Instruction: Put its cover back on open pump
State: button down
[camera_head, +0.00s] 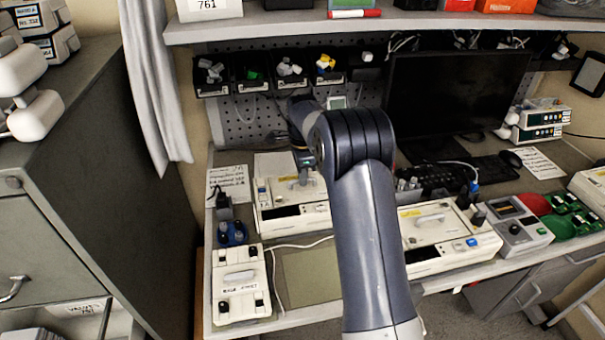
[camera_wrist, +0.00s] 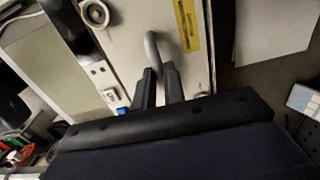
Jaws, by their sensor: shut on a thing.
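A cream pump (camera_head: 292,215) stands at the back left of the bench. A pale cover panel with a yellow label and a grey handle lies at its top; the panel (camera_wrist: 130,45) fills much of the wrist view. My gripper (camera_head: 303,178) is over this pump. In the wrist view its fingers (camera_wrist: 158,84) are shut on the grey handle (camera_wrist: 152,50). I cannot tell whether the panel is seated or slightly raised. A second cream pump (camera_head: 448,236) at the right carries a pale panel with a handle and yellow label. My arm hides part of the bench between them.
A white panel (camera_head: 240,290) with a handle and dark corner knobs lies at the front left, beside a greenish mat (camera_head: 310,272). A grey device (camera_head: 517,228) and green and red trays (camera_head: 565,212) stand at the right. A monitor (camera_head: 455,95) and shelf bound the back.

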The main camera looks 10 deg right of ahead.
jog(key=shift+f, duration=0.15)
jog(key=c, duration=1.4)
grip_release()
notch_tip(320, 180, up, 7)
jog(key=p, duration=0.5)
jog(key=shift+p, duration=0.4)
